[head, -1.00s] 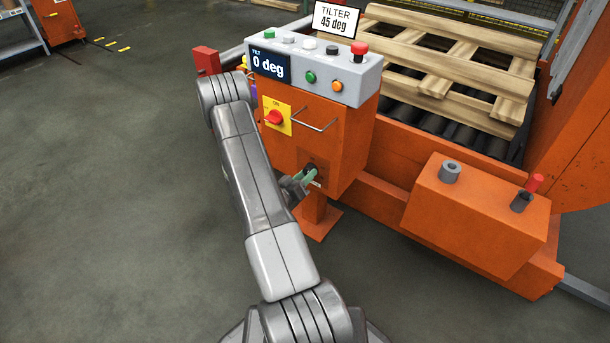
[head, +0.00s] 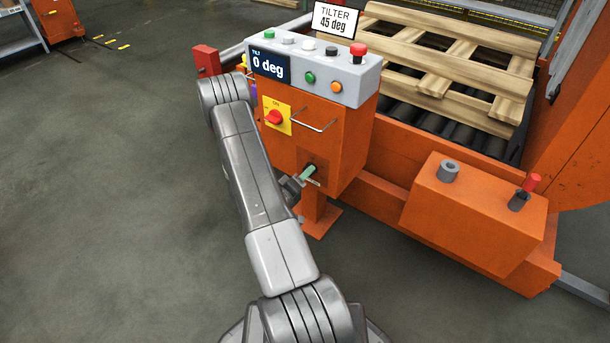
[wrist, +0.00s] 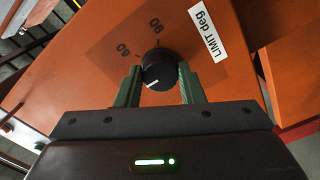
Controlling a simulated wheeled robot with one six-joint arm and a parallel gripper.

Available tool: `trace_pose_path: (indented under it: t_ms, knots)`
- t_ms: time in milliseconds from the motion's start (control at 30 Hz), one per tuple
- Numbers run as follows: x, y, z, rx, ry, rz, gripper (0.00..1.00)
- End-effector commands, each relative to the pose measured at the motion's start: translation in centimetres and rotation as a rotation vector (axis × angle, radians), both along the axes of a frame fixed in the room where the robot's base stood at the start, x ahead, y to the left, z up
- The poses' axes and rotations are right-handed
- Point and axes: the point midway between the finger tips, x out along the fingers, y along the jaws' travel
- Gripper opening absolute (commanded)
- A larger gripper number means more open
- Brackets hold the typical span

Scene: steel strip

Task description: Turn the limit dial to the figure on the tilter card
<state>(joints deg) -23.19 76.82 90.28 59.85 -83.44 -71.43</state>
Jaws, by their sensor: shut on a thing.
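The limit dial is a round black knob (wrist: 158,69) with a white pointer line, in the wrist view. My gripper (wrist: 160,84) has its green fingers on both sides of the knob and is shut on it. The pointer line aims toward the lower left of that view. Two printed figures on the dial plate, seemingly 60 and 90, appear turned; the other figures are hidden. In the head view my gripper (head: 310,172) is at the lower front of the orange cabinet (head: 345,140), covering the dial. The tilter card (head: 335,20) reads 45 deg.
A screen (head: 269,66) on the grey control box reads TILT 0 deg. A red switch (head: 274,118) on a yellow plate and a wire handle (head: 314,121) sit above my gripper. An orange box (head: 475,215) stands at right. The floor at left is clear.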

Motion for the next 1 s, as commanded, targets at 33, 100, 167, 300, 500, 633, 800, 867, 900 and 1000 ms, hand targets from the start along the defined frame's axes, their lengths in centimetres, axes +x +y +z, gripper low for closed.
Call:
trace_pose_path:
  t_ms: [33,100,167,300,500,633,800,867,900,1000]
  knots:
    - [-0.1,0.0,-0.1,-0.001,0.002,0.000,0.12]
    - [-0.1,0.0,-0.1,-0.001,0.002,0.000,0.12]
    - [-0.1,0.0,0.0,-0.001,0.002,0.000,0.12]
    - [-0.1,0.0,0.0,-0.001,0.002,0.000,0.39]
    - [0.0,0.0,0.0,0.000,0.001,0.000,0.57]
    - [0.0,0.0,0.0,0.000,0.000,0.000,0.57]
    - [-0.7,0.6,0.0,0.000,0.003,0.002,0.57]
    - [-1.3,1.1,0.1,-0.001,0.004,0.004,0.57]
    - [-1.9,1.5,0.1,-0.001,0.003,0.005,0.57]
    - [-3.5,2.7,0.2,-0.001,0.004,0.006,0.57]
